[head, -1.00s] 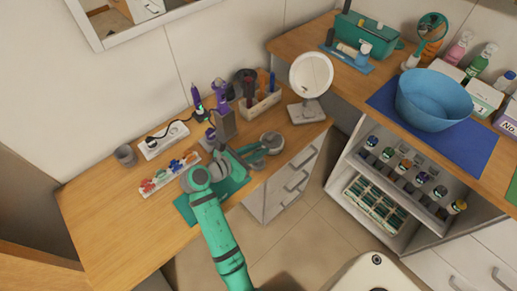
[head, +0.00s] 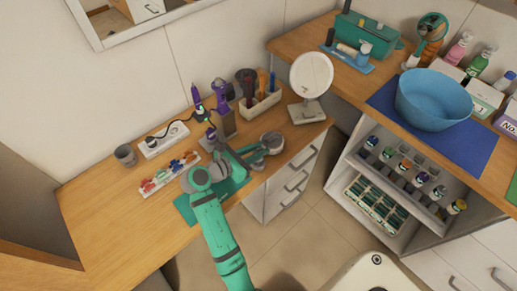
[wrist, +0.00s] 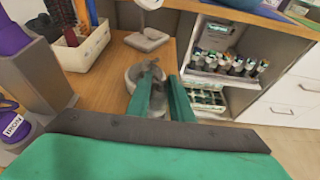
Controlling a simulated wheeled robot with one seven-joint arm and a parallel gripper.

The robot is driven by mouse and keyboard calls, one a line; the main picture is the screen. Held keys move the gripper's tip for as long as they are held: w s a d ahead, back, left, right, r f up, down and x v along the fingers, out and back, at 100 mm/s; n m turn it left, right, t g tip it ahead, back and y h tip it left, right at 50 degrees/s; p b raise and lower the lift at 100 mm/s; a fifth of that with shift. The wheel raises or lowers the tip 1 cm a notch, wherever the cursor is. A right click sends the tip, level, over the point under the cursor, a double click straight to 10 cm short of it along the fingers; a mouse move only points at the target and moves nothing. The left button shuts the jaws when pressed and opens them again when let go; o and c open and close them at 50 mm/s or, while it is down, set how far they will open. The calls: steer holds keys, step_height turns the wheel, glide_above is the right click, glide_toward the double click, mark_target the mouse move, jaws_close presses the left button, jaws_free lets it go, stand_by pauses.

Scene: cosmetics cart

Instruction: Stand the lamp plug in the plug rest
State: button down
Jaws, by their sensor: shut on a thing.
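My gripper (head: 257,152) reaches over the right part of the wooden counter. In the wrist view its two green fingers (wrist: 160,104) are closed on a small dark grey piece, which looks like the lamp plug (wrist: 153,72). The fingers hide much of it. A round light grey thing (head: 272,139) lies just beyond the fingertips; its pale rim shows behind them in the wrist view (wrist: 132,76). It may be the plug rest, but I cannot tell. Whether the plug touches it is also unclear. The round white lamp (head: 311,76) stands behind on its grey base.
A white power strip (head: 164,141) with a dark cord lies at the back left, near a grey cup (head: 125,154). Purple tools stand in a grey holder (head: 228,122) left of my gripper. A brush box (head: 262,103) stands behind. The counter's front left is clear.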

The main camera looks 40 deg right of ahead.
steer(key=shift+f, duration=1.65)
steer(key=c, duration=1.5)
jaws_free()
steer(key=shift+a, duration=0.1)
steer(key=v, duration=1)
steer(key=shift+a+r, duration=0.15)
steer(key=shift+a, duration=0.1)
